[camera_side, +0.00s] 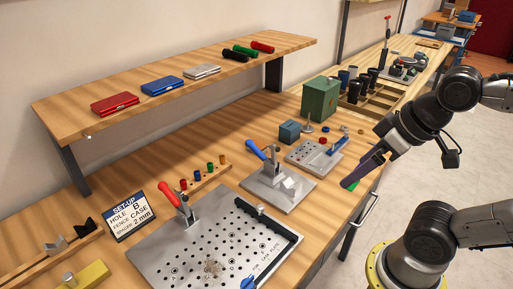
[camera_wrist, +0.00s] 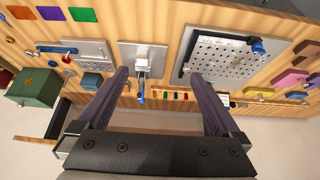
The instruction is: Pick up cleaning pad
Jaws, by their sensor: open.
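My gripper (camera_side: 350,182) is open and empty in the side view, held above the bench's front edge at the right. In the wrist view my gripper (camera_wrist: 157,78) shows two dark fingers spread wide, with a small clamp fixture (camera_wrist: 143,62) seen between them. Flat purple (camera_wrist: 83,14), green (camera_wrist: 50,13) and orange (camera_wrist: 20,12) pieces lie in a row at the wrist view's upper left, apart from the fingers. I cannot tell which piece, if any, is the cleaning pad. In the side view, my gripper and arm hide part of the bench's front edge.
A perforated plate (camera_side: 165,255) with a red-handled clamp fills the front bench. A second clamp fixture (camera_side: 290,200), a green box (camera_side: 320,98) and a small blue block (camera_side: 289,132) stand farther back. A raised shelf (camera_side: 130,85) holds cases and tubes. A set-up sign (camera_side: 131,212) stands left.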

